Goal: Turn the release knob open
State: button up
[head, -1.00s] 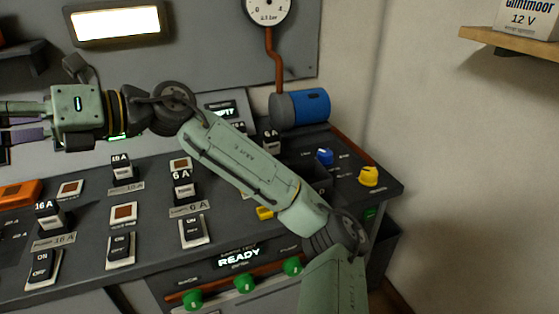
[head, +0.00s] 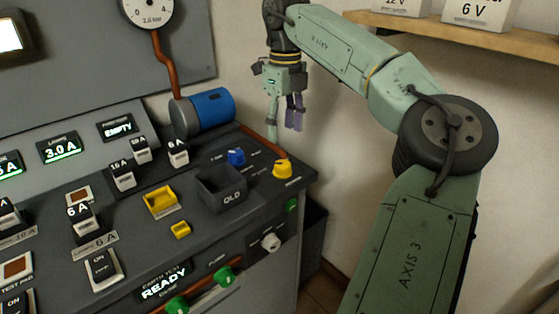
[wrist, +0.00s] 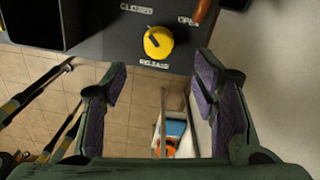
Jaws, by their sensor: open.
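The release knob (head: 283,169) is yellow and sits at the right end of the console top. In the wrist view the yellow knob (wrist: 158,42) has a dark pointer line tilted to the upper left, toward the CLOSED label (wrist: 136,9). The OPEN label (wrist: 188,21) is at its upper right and RELEASE is printed below it. My gripper (head: 283,128) hangs pointing down above the console's right end, apart from the knob. In the wrist view my gripper (wrist: 160,95) is open and empty, with the knob ahead of the gap between its purple-padded fingers.
A blue knob (head: 236,157) and a dark bin marked OLD (head: 222,188) are left of the yellow knob. A blue cylinder (head: 209,110) and brown pipe stand behind. A wall shelf (head: 450,33) with boxes is at upper right. Tiled floor (wrist: 60,75) lies beyond the console edge.

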aim_at(281, 163)
jog(key=f, duration=0.6)
jog(key=f+p, duration=0.1)
jog(key=f, duration=0.2)
jog(key=shift+s+a+f, duration=0.15)
jog(key=shift+a+f, duration=0.1)
jog(key=shift+f, duration=0.15)
jog(key=shift+c, duration=0.6)
jog(key=c, duration=1)
